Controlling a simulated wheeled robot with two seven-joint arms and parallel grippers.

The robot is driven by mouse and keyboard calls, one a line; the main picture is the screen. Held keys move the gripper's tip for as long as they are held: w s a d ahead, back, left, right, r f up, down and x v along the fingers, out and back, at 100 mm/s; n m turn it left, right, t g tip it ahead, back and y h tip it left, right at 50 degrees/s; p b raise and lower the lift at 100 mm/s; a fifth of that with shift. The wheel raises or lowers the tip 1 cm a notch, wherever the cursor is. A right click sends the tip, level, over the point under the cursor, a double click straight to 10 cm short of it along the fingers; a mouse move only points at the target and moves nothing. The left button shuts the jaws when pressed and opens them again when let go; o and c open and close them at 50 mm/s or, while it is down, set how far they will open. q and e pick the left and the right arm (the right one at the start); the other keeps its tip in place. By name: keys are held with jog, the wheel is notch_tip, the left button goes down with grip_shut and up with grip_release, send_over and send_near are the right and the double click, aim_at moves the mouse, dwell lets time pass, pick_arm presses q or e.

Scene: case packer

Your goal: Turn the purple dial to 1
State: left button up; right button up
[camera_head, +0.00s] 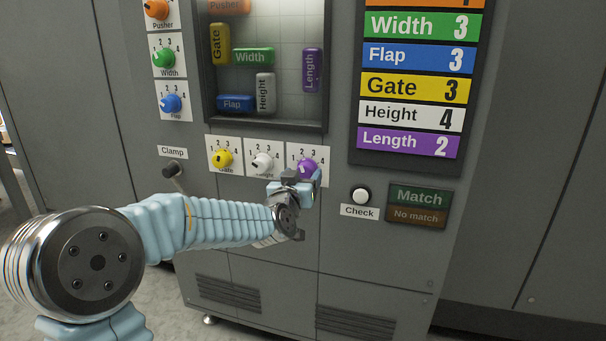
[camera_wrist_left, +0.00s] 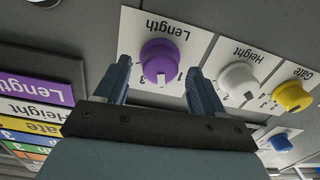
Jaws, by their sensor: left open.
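The purple dial (camera_head: 307,167) sits on the white Length plate (camera_head: 294,153) at the right end of the lower dial row. In the left wrist view the purple dial (camera_wrist_left: 160,56) lies between the fingertips of my open left gripper (camera_wrist_left: 160,68), with a finger on each side. Its white mark points down in that view, to the side of the 1. I cannot tell whether the fingers touch it. In the head view my left gripper (camera_head: 303,187) covers the lower part of the plate. The purple Length bar (camera_head: 407,143) on the display reads 2. My right gripper is not in view.
The white Height dial (camera_head: 263,162) and yellow Gate dial (camera_head: 222,158) stand close to the left. A Clamp lever (camera_head: 174,169) is further left. The white Check button (camera_head: 361,196) and Match panel (camera_head: 417,206) are to the right. The window (camera_head: 268,125) is above.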

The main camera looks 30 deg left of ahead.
pick_arm(q)
jog(key=shift+w+a, duration=0.15)
jog(key=shift+w, duration=0.45)
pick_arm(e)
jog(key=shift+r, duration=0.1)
pick_arm(q)
jog(key=c, duration=1.1)
jog(key=shift+o, duration=0.2)
jog(key=shift+f+n+b, duration=0.15)
jog(key=shift+n+b, duration=0.35)
jog(key=shift+b, duration=0.1)
jog(key=shift+n+b, duration=1)
jog(key=shift+b, duration=0.1)
jog(key=shift+n+b, duration=0.85)
jog(key=shift+n, duration=0.25)
jog(key=shift+n+b, duration=0.75)
jog(key=shift+n, duration=0.55)
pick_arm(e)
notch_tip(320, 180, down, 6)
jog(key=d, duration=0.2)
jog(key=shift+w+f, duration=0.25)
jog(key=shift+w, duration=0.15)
